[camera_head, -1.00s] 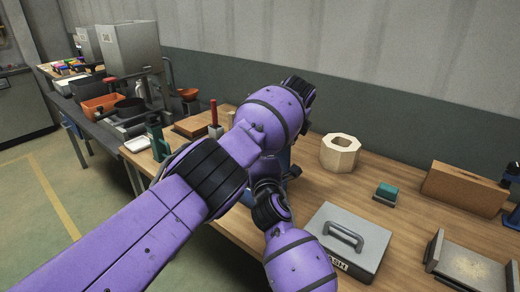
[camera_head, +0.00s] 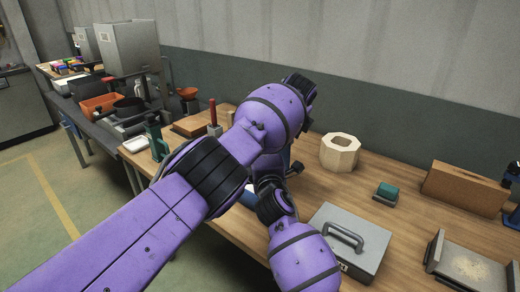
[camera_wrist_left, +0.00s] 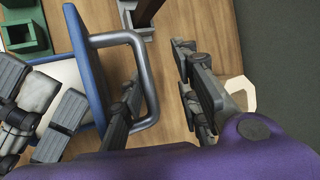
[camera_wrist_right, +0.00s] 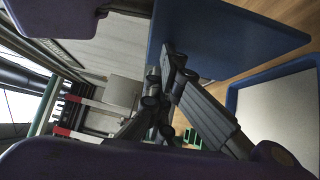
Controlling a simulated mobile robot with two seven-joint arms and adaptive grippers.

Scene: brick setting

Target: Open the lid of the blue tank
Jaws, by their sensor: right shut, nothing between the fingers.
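In the right wrist view the blue tank (camera_wrist_right: 234,98) shows a blue rim around a pale interior. Its blue lid (camera_wrist_right: 225,38) stands raised beside the opening. In the left wrist view the lid (camera_wrist_left: 84,65) is seen nearly edge-on, with a grey U-shaped handle (camera_wrist_left: 148,75) sticking out. My left gripper (camera_wrist_left: 162,70) is open, one finger on each side of the handle bar; contact is unclear. My right gripper (camera_wrist_right: 168,62) is shut and empty close to the lid; it also shows across the lid from the handle (camera_wrist_left: 40,100). My purple arms hide most of the tank in the head view.
On the wooden bench stand a grey cash box (camera_head: 350,240), a pale octagonal block (camera_head: 339,152), a teal-topped block (camera_head: 386,193) and a brown box (camera_head: 463,191). A green item (camera_head: 157,142) and a red-handled tool (camera_head: 214,118) stand to the left.

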